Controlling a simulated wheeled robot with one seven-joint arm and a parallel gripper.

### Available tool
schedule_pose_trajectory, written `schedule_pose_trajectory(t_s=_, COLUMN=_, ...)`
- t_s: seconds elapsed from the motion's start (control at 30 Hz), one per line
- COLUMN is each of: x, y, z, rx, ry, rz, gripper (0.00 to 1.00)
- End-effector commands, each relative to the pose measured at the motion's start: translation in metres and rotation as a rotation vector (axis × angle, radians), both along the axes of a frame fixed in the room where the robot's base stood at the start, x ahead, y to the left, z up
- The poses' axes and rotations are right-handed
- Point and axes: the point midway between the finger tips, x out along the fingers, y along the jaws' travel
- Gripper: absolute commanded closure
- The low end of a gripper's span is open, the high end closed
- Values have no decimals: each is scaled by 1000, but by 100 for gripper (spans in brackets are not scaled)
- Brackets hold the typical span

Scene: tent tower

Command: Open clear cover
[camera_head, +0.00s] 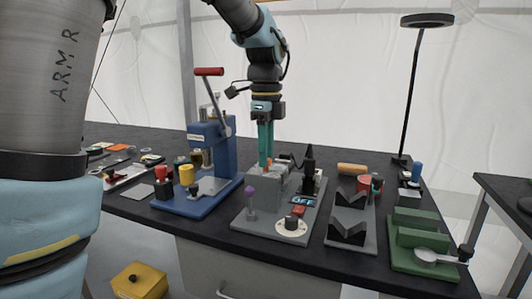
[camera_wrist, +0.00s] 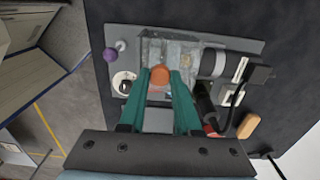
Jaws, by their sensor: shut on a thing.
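The clear cover (camera_wrist: 180,47) shows in the wrist view as a see-through greyish box on a grey device base (camera_head: 241,222). An orange knob (camera_wrist: 160,75) sits at its near edge. My gripper (camera_wrist: 160,92) points down with its two teal fingers closed on the orange knob, one on each side. In the head view my gripper (camera_head: 266,163) stands at the top of the grey block, and the knob is mostly hidden by the fingers. I cannot tell whether the cover is raised at all.
A blue press (camera_head: 212,150) with a red handle stands close on the left. A V-block fixture (camera_head: 347,230) and a green fixture (camera_head: 420,240) stand to the right.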

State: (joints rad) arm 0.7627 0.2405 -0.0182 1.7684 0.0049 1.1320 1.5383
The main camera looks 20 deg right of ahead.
Motion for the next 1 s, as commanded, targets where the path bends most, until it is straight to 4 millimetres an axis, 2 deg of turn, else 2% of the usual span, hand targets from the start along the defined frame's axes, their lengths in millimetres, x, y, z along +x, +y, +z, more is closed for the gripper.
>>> schedule_pose_trajectory(t_s=0.8, x=0, y=0, z=0, rx=2, ry=2, rz=0, gripper=100)
schedule_pose_trajectory(t_s=1.0, x=15, y=-14, z=5, rx=3, ry=2, rz=1, gripper=100)
